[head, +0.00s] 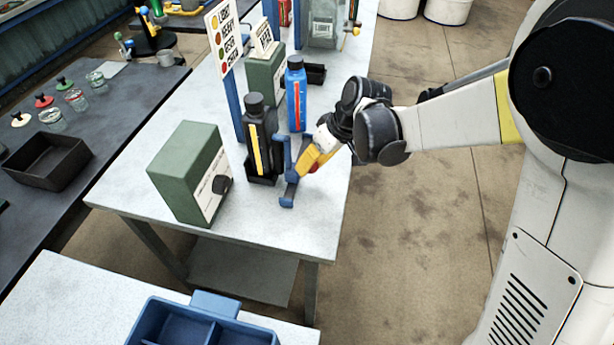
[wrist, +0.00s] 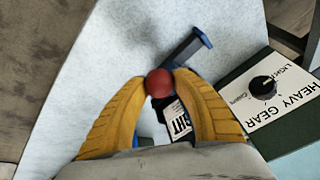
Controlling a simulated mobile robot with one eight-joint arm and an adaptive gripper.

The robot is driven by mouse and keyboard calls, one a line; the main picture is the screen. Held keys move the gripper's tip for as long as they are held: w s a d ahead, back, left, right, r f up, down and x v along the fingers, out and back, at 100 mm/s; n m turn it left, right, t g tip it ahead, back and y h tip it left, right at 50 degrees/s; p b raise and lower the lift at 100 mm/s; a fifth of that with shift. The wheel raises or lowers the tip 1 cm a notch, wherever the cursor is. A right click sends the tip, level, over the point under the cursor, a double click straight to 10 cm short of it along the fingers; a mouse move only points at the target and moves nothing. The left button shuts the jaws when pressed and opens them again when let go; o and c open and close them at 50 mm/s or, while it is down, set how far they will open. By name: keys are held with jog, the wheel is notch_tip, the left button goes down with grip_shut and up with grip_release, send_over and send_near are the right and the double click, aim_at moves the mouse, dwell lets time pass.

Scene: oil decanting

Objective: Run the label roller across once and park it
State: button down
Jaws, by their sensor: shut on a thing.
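The label roller shows as a blue frame (head: 288,188) on the near bench, beside a dark bottle (head: 254,135) with a yellow stripe that stands upright in a black holder. My gripper (head: 305,163) is at the roller's right side. In the wrist view its yellow fingers (wrist: 158,88) are shut on a round red knob (wrist: 158,80). A blue bar with an upturned end (wrist: 190,46) lies just beyond the knob. A white label with black print (wrist: 180,120) shows between the fingers. The fingers hide much of the roller, and I cannot tell whether it touches the bottle.
A green box (head: 182,170) with a black dial stands left of the bottle; it also shows in the wrist view (wrist: 285,110). A blue bottle (head: 296,95) and a sign (head: 222,38) stand behind. The bench's front right corner is clear. A blue tray (head: 200,325) sits nearer.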

jog(key=w, duration=0.4)
jog(key=w+d, duration=0.1)
jog(key=w, duration=0.7)
jog(key=shift+w+d+r+p, duration=0.1)
jog(key=shift+w+d+p, duration=0.2)
jog(key=shift+w+d, duration=0.1)
jog(key=c, duration=1.2)
grip_release()
jog(key=shift+o, duration=1.1)
jog(key=shift+w, duration=0.15)
jog(key=v, duration=1.2)
